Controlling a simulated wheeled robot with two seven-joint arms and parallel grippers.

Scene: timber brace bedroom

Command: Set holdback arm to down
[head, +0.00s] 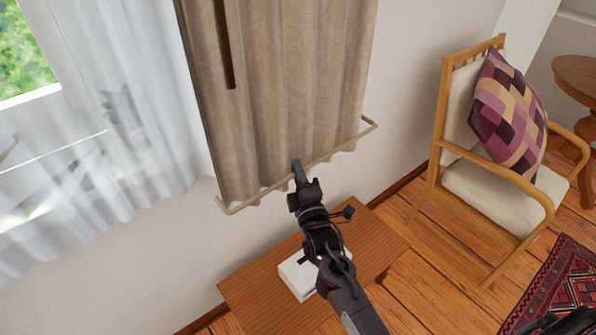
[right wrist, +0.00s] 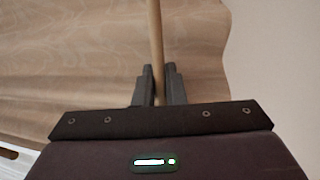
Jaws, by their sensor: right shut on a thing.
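The holdback arm (head: 335,152) is a thin tan bar, bent at both ends, running across the lower part of the beige patterned curtain (head: 290,70). It slopes from lower left to upper right in the head view. My right gripper (head: 297,172) is at the middle of the bar. In the right wrist view the bar (right wrist: 156,45) runs down between the two dark fingers (right wrist: 158,88), which are shut on it. The curtain (right wrist: 70,55) hangs behind the bar there. My left gripper is not in view.
A wooden table (head: 245,290) with a white box-like object (head: 296,275) stands below my right arm. A wooden armchair (head: 490,210) with a patchwork cushion (head: 508,113) is at the right. A sheer white curtain (head: 150,110) covers the window at left. A dark rod (head: 224,45) hangs before the beige curtain.

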